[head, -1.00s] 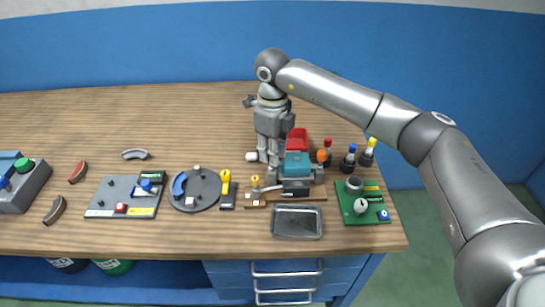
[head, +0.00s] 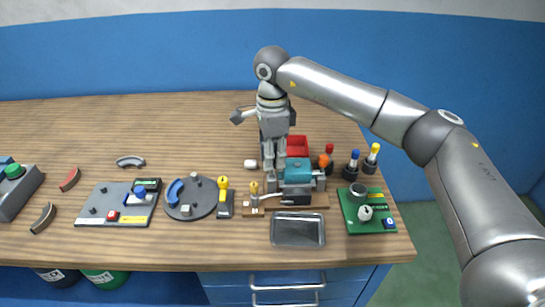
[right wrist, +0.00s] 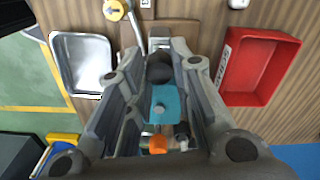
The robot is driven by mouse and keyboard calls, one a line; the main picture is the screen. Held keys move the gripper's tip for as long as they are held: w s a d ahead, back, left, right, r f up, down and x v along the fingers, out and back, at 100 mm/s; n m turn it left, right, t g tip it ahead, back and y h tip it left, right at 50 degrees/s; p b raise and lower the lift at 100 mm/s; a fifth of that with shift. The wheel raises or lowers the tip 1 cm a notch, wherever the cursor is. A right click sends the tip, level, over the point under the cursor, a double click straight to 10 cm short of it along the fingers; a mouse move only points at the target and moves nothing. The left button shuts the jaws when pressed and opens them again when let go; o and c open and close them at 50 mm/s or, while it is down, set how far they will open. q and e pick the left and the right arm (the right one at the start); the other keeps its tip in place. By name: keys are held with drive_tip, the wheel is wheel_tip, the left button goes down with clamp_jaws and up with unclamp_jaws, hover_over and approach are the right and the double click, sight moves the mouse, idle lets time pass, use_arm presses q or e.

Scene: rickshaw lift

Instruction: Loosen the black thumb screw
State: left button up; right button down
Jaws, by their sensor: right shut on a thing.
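A teal block (head: 298,171) sits on a wooden board (head: 318,202) near the right end of the bench. In the right wrist view the teal block (right wrist: 168,104) lies between my fingers, with an orange knob (right wrist: 158,145) below it. A black round part (right wrist: 160,68), which looks like the thumb screw, is at the block's upper end between my fingertips. My right gripper (head: 275,178) reaches down at the block's left side, and its fingers are shut on the black part (right wrist: 160,50). In the head view the fingers hide the screw. My left gripper is not in view.
A silver tray (head: 298,242) lies in front of the board and a red bin (head: 298,146) behind it. A yellow-topped lever (head: 254,188) stands close left. Small bottles (head: 351,165) and a green board (head: 350,215) are at the right. The back left bench is clear.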

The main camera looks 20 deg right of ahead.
drive_tip(key=shift+n, duration=0.3)
idle(0.4)
drive_tip(key=c, duration=1.3)
unclamp_jaws()
drive_tip(key=shift+o, duration=0.2)
wheel_tip(320, 180, up, 12)
